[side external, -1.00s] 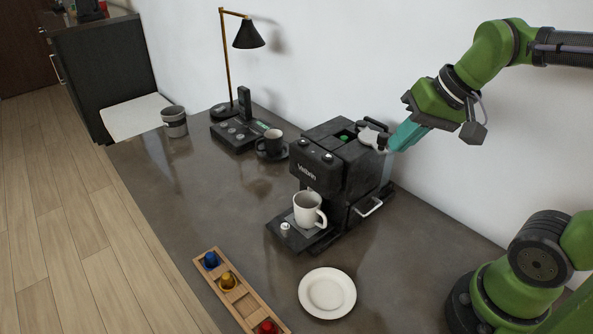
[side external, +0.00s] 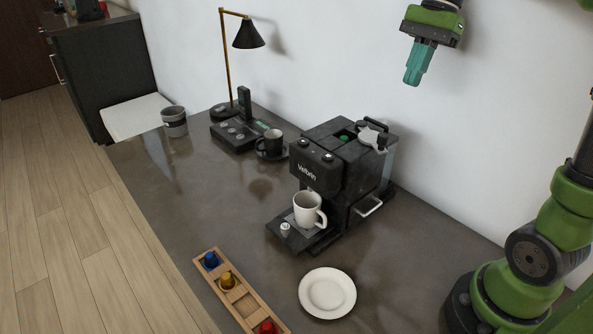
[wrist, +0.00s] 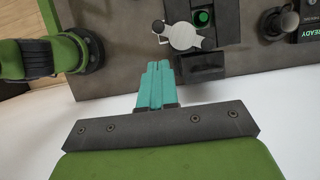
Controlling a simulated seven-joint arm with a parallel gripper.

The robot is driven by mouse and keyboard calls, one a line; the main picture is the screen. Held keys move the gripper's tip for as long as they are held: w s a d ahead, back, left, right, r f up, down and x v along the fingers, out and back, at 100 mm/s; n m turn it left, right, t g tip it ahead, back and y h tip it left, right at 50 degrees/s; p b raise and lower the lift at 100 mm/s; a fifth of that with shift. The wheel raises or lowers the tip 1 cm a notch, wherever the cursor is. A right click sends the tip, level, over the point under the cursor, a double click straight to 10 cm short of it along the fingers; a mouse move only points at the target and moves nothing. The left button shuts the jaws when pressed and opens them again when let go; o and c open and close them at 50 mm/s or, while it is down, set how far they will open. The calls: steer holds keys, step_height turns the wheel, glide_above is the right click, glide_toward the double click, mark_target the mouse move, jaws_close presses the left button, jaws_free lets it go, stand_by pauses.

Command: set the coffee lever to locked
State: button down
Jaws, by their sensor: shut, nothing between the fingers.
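The black coffee machine (side external: 325,160) stands on the dark counter. A green capsule (side external: 344,138) shows in the open slot on its top; it also shows in the wrist view (wrist: 203,17). Behind the slot is a light grey plate (side external: 370,137) with a black lever handle (side external: 377,123) at its rear. In the wrist view the grey plate (wrist: 183,37) has black pieces at its ends. I cannot tell which setting the lever is in. My gripper (side external: 411,83) is shut and empty, high above and behind the machine, touching nothing. Its teal fingers are together in the wrist view (wrist: 158,66).
A white mug (side external: 306,210) stands on the drip tray. A white plate (side external: 327,293) and a wooden capsule tray (side external: 243,303) lie in front. A white wall rises behind.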

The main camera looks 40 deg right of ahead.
steer(key=x, duration=0.9)
steer(key=shift+a+f, duration=0.1)
steer(key=shift+a, duration=0.1)
steer(key=shift+a+m, duration=0.2)
steer(key=shift+m, duration=0.1)
